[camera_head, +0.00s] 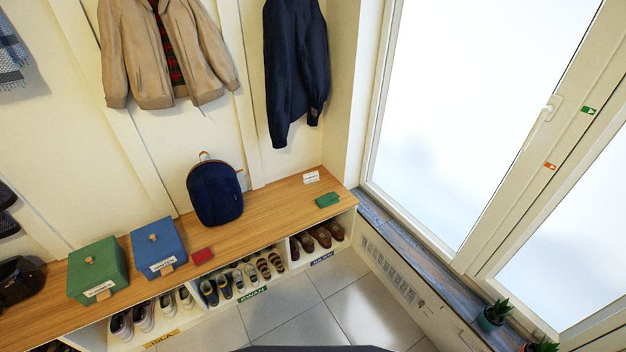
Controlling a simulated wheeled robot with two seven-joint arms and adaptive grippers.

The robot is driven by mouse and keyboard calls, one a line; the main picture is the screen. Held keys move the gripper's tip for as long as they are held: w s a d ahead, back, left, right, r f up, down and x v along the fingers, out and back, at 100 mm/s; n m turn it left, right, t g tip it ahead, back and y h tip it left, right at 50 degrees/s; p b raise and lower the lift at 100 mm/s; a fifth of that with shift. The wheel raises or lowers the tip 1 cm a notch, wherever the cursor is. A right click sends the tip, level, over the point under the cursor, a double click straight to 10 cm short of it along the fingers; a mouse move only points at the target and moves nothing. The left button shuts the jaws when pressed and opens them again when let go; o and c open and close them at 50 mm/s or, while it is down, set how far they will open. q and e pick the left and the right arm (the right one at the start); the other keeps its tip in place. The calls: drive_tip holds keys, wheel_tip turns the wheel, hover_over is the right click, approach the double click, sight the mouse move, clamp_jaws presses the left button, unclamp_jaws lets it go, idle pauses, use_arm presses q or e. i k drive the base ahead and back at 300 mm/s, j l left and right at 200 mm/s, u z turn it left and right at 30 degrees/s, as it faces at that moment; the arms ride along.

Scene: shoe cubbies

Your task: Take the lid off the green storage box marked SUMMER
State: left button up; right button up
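A green storage box (98,272) with a flat lid and a small tan knob (89,260) stands on the left part of the wooden bench top (262,208). Its lid is on. A white label (99,289) is on its front, too small to read. A similar blue box (159,246) with a tan knob and a white label stands just right of it. Neither of my grippers is in view.
A navy backpack (215,194), a red item (202,256) and a small green item (327,199) are on the bench. Shoes fill the cubbies below. Coats hang above. A window (470,110) and potted plants (493,315) are at right. The tiled floor (290,310) is clear.

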sight(89, 267)
drive_tip(key=u, duration=1.7)
